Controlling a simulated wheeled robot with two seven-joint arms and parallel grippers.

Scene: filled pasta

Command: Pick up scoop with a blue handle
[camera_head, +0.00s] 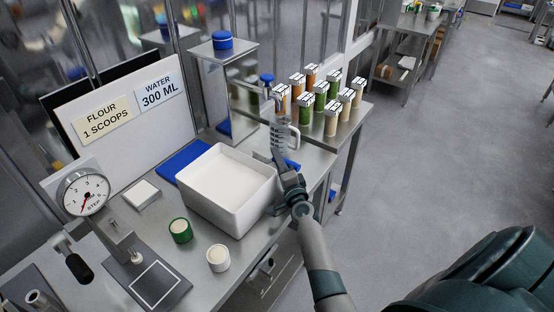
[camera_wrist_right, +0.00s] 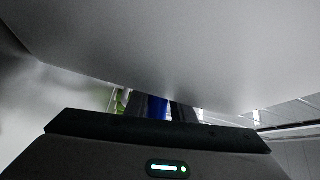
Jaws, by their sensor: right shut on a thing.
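My right gripper (camera_head: 284,174) is at the right side of the white bin (camera_head: 211,205), close to its rim. It is shut on the blue handle of the scoop (camera_head: 292,164), which shows only as a small blue piece beside the fingers. In the right wrist view a blue strip of the scoop handle (camera_wrist_right: 157,107) stands between the two dark fingers. The rest of the scoop is hidden. The white bin holds pale, flat contents. My left gripper is not in view.
A clear measuring jug (camera_head: 281,138) stands just behind the gripper. Several filled jars (camera_head: 332,119) stand beyond it. A green cup (camera_head: 181,231) and a white cup (camera_head: 218,258) stand in front of the bin. A dial scale (camera_head: 84,192) is at the left.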

